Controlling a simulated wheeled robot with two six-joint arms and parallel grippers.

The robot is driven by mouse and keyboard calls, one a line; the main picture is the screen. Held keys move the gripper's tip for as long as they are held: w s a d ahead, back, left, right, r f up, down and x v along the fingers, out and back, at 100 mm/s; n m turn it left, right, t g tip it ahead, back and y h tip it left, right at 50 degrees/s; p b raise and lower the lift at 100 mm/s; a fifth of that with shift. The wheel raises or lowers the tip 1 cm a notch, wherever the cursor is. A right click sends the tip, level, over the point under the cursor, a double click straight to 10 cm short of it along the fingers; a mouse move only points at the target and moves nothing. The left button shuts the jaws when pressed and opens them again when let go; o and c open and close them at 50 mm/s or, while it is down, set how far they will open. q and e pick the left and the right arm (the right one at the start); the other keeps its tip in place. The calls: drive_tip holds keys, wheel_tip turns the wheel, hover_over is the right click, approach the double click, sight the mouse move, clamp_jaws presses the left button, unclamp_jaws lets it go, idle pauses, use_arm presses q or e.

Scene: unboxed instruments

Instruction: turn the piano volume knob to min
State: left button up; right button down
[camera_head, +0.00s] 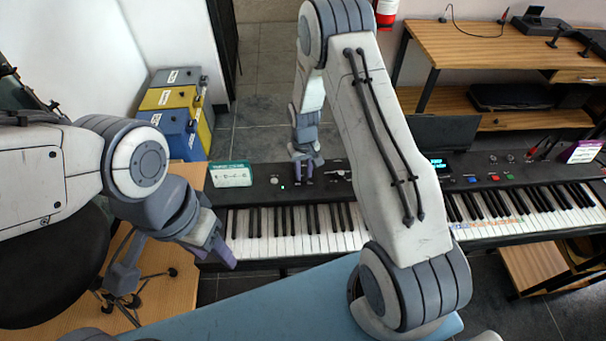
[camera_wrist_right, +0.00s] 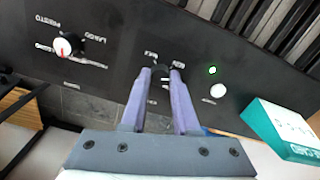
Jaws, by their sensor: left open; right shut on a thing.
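The piano (camera_head: 268,190) has a black control panel along its back edge. My right gripper (camera_head: 303,177) reaches down to this panel. In the right wrist view, its two purple fingers (camera_wrist_right: 161,76) are closed around a small dark knob (camera_wrist_right: 159,68), which is mostly hidden between the tips. Small white labels sit on both sides of it, too blurred to read surely. The knob's pointer cannot be made out. My left gripper (camera_head: 178,268) is open and empty, in front of the piano's left end.
A white knob (camera_wrist_right: 66,46) with a red pointer, labelled PRESTO and LARGO, is on the same panel. A white button (camera_wrist_right: 218,90) and a green light (camera_wrist_right: 212,70) are on the other side. A teal-and-white box (camera_head: 231,174) stands on the piano's left end.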

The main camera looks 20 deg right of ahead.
sight(304, 174)
drive_tip(key=n+b, duration=0.1)
drive_tip(key=n, duration=0.4)
drive_tip(key=shift+w+r+n+b, duration=0.1)
drive_tip(key=shift+n+b, duration=0.2)
drive_tip(key=shift+n, duration=0.1)
idle(0.4)
drive_tip(key=c, duration=0.7)
unclamp_jaws()
drive_tip(key=shift+o, duration=0.2)
wheel_tip(304, 174, up, 10)
drive_tip(key=b, duration=0.2)
drive_tip(key=shift+r, duration=0.2)
